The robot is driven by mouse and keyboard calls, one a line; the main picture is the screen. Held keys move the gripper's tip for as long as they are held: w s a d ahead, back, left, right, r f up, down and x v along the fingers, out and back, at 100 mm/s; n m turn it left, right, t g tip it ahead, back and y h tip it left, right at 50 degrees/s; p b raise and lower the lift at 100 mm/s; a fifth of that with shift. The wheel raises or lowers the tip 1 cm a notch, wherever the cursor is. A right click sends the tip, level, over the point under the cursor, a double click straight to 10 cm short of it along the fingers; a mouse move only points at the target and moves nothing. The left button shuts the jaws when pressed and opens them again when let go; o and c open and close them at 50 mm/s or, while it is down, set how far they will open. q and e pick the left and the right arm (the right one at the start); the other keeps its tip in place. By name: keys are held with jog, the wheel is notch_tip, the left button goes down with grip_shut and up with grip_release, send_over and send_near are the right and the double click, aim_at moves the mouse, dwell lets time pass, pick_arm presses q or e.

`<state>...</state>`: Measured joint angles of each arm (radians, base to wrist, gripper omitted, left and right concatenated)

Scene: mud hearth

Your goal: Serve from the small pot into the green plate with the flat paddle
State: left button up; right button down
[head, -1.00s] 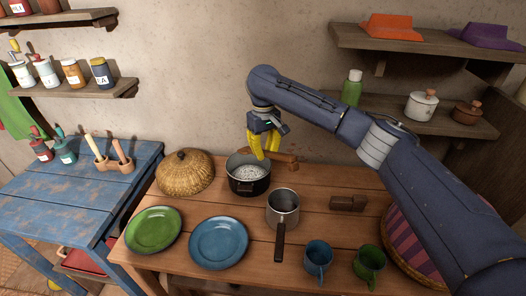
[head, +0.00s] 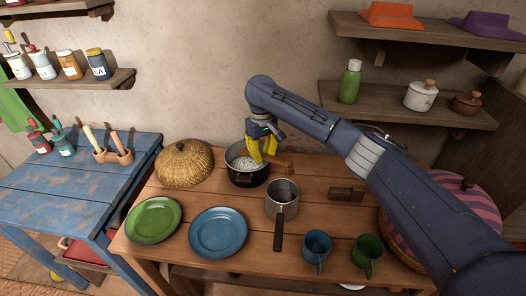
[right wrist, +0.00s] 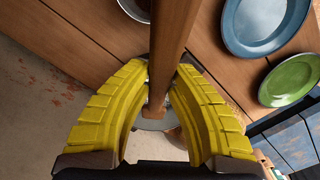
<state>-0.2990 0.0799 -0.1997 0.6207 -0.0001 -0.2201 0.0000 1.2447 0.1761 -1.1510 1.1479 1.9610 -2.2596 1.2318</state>
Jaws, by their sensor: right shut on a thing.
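My right gripper (head: 262,152) has its yellow fingers over the back right edge of the black pot (head: 247,179), which holds something white and grainy. In the right wrist view the paddle (right wrist: 176,40) runs between the fingers (right wrist: 157,100). The fingers and pot rim hide part of it. The green plate (head: 153,221) is empty at the table's front left; it also shows in the right wrist view (right wrist: 290,80). My left gripper is not in view.
A blue plate (head: 218,233) lies between the green plate and a steel saucepan (head: 282,199). A woven dome (head: 184,163) stands left of the pot. A blue mug (head: 316,251) and a green mug (head: 366,256) stand at the front right, a wooden block (head: 346,194) behind them.

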jog(key=shift+f, duration=3.85)
jog(key=s+d+r+t+y, duration=0.2)
jog(key=s+r+t, duration=0.2)
jog(key=r, duration=0.2)
jog(key=shift+t, duration=0.3)
jog(key=shift+r, duration=0.2)
